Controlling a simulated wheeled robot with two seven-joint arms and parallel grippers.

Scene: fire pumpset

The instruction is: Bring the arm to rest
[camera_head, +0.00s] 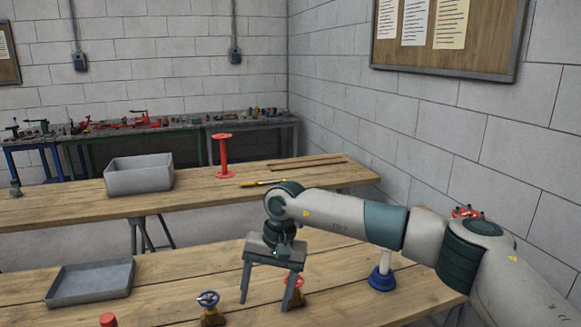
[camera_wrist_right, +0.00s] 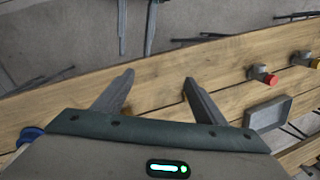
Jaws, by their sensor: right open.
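My right arm reaches in from the right in the head view, above the front wooden table (camera_head: 165,290). My right gripper (camera_head: 267,290) points down with its two fingers wide apart, open and with nothing between them. Its right finger overlaps a brass valve with a red handwheel (camera_head: 296,298) in the picture; I cannot tell that they touch. In the right wrist view the open fingers (camera_wrist_right: 158,82) show empty over the table planks. My left gripper is in neither view.
On the front table are a grey tray (camera_head: 92,281), a blue-wheeled valve (camera_head: 209,304), a red-topped item (camera_head: 107,320) and a blue-based item (camera_head: 381,279). The back table holds a grey bin (camera_head: 139,176) and a red stand (camera_head: 223,157). A block wall (camera_head: 430,130) rises at right.

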